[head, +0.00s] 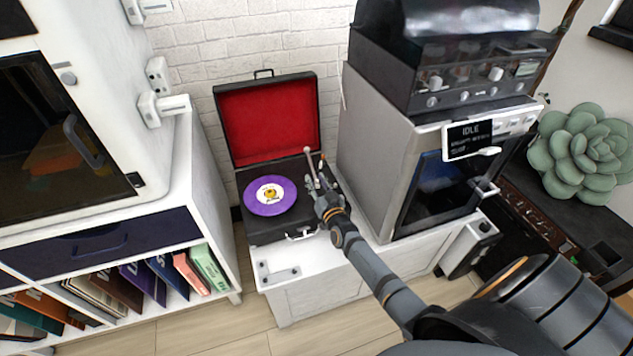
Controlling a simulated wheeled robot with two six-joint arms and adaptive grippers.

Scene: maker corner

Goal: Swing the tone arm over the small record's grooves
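A small purple record (270,195) with a pale centre label lies flat in an open black record player (265,231) with a red-lined lid. The tone arm (310,163), a thin pinkish rod with a rounded end, is at the right side of the deck, clear of the record. My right gripper (317,179) reaches in from the lower right and is at the tone arm, partly covering it. Whether its fingers are closed on the rod is too small to tell. My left gripper is not in view.
The player stands on a white cabinet (318,290). A tall grey machine with an IDLE screen (470,136) stands close on its right. A white shelf unit (191,200) with books is on the left. The brick wall is behind the raised lid (268,117).

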